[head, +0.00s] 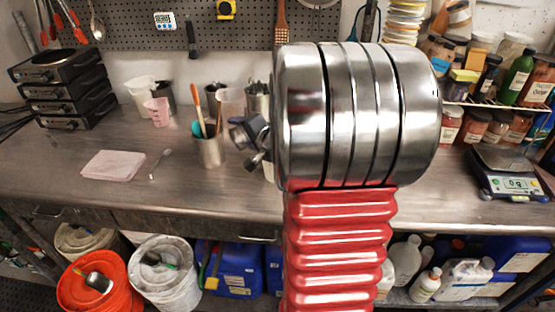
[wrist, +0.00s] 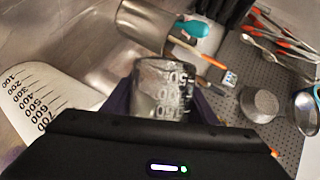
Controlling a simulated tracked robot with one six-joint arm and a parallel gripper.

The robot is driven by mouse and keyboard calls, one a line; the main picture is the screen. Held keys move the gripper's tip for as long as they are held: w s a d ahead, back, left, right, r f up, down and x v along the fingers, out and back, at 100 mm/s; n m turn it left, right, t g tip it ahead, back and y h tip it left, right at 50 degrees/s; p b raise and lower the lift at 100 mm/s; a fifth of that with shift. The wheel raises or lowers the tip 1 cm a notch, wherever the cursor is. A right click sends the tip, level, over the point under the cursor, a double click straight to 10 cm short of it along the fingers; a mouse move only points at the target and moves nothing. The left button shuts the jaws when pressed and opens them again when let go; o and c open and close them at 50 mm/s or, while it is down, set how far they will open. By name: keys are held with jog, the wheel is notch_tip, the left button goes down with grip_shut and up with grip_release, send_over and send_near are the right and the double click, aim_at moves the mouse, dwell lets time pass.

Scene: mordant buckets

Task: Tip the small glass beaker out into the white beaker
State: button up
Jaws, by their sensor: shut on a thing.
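The small glass beaker (wrist: 162,78) is clear with white markings and sits between the two dark fingers of my gripper (wrist: 162,98) in the wrist view. My gripper is shut on it. The dark gripper body hides its near part, and I cannot tell how far it tilts or what it holds. The white beaker (wrist: 42,102), with black numbers up to 700, is left of my gripper in the wrist view, apart from the glass beaker. Its near end is cut off by the gripper body. In the head view my arm hides the glass beaker and most of my gripper.
A metal can (head: 209,150) with a teal and an orange-handled tool stands close by; it also shows in the wrist view (wrist: 144,24). A pink cup (head: 157,112) stands behind. A scale (head: 508,175) is at right. The left front bench is mostly clear around a pale slab (head: 113,165).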

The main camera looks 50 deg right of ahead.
jog(key=n+h, duration=0.1)
jog(key=n+g+h+b, duration=0.1)
jog(key=n, duration=0.1)
jog(key=shift+d, duration=0.25)
dwell(0.4)
jog(key=shift+r+n+g+h+b, duration=0.2)
jog(key=shift+n+g+h+b, duration=0.2)
jog(key=shift+n, duration=0.1)
jog(key=shift+w+a+f+n+h+b, duration=0.1)
jog(key=shift+a+f+n+h+b, duration=0.25)
jog(key=shift+f+n+h+b, duration=0.15)
jog(key=shift+w+a+f+g+b, duration=0.1)
jog(key=shift+a+f+g+b, duration=0.1)
jog(key=shift+f+g+b, duration=0.15)
dwell(0.4)
jog(key=shift+w+a+f+n+g+h+b, duration=0.15)
jog(key=shift+f+n+h+b, duration=0.15)
jog(key=shift+f, duration=0.8)
jog(key=shift+a+f+n+h+b, duration=0.25)
jog(key=shift+f+n, duration=0.2)
jog(key=shift+f, duration=0.65)
jog(key=shift+w+a+f+n+g+h+b, duration=0.1)
jog(key=shift+f+n+h+b, duration=0.2)
jog(key=shift+f, duration=0.8)
jog(key=shift+w+a+f+n+h+b, duration=0.15)
jog(key=shift+a+f+n+h+b, duration=0.15)
jog(key=shift+n+h+b, duration=0.25)
